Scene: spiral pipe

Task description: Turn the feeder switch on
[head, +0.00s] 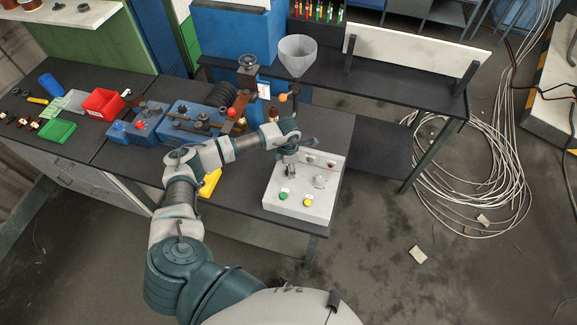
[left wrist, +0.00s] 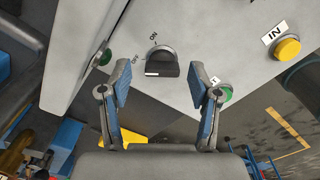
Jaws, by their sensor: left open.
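The light grey control box (head: 296,208) stands at the right end of the black workbench. In the left wrist view a dark round switch knob (left wrist: 162,64) sits on its pale panel, with small lettering beside it, some reading ON. My left gripper (head: 289,166) is over the box, pointing down. In the left wrist view its open fingers (left wrist: 160,75) are on either side of the knob, with visible gaps; contact cannot be told. In the head view the gripper partly hides the panel there. My right gripper is not in view.
A green button (head: 284,196) and a yellow button (head: 307,202) are on the box's front. Blue machinery (head: 190,122) and a red bin (head: 103,104) stand to the left on the bench. A clear funnel (head: 297,56) is behind. Loose cables (head: 470,180) lie on the floor at right.

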